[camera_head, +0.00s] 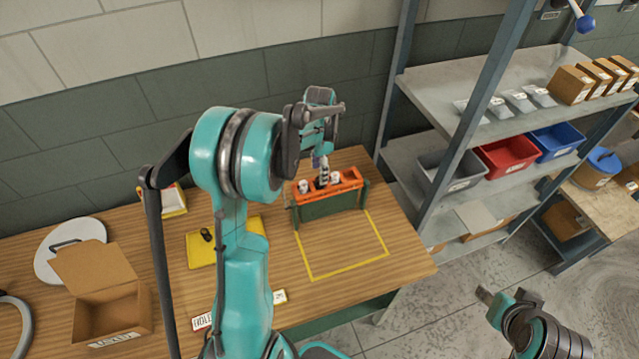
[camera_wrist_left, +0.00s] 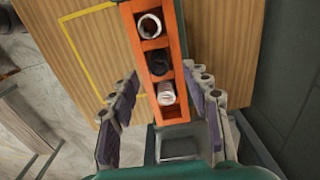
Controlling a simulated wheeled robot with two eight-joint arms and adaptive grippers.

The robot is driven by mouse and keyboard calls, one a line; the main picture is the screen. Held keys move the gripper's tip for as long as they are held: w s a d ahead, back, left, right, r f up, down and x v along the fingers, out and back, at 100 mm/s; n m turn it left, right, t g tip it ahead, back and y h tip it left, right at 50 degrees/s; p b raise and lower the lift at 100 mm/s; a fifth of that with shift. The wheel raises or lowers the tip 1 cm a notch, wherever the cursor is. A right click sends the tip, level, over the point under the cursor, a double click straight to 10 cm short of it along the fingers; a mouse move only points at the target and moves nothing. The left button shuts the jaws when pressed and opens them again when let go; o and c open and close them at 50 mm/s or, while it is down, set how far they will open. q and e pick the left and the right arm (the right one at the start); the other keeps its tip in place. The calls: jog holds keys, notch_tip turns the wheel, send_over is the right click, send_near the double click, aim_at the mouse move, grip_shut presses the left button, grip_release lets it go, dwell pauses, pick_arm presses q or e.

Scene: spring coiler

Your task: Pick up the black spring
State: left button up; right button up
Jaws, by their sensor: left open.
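The black spring (camera_wrist_left: 158,64) sits in the middle of a row in an orange rack (camera_wrist_left: 150,45), between two silver-white springs (camera_wrist_left: 149,26) (camera_wrist_left: 167,93). The rack also shows in the head view (camera_head: 347,184), where my gripper partly covers its middle. My left gripper (camera_head: 321,165) is over the rack. In the left wrist view my left gripper (camera_wrist_left: 166,90) is open, with one finger on each side of the rack and nothing held. My right gripper (camera_head: 486,294) is at the lower right, away from the table; its jaws are too small to judge.
The rack stands on the wooden table (camera_head: 350,290) behind a yellow taped outline (camera_head: 347,268). A yellow tray (camera_head: 199,250) with a small black object (camera_head: 206,235) and an open cardboard box (camera_head: 105,300) lie left. Metal shelves (camera_head: 430,95) with bins stand right.

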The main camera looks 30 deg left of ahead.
pick_arm(q)
notch_tip(320, 180, down, 4)
jog(key=shift+r, duration=0.25)
jog(key=shift+s, duration=0.1)
jog(key=shift+c, duration=0.4)
grip_shut()
jog(key=shift+r, duration=0.15)
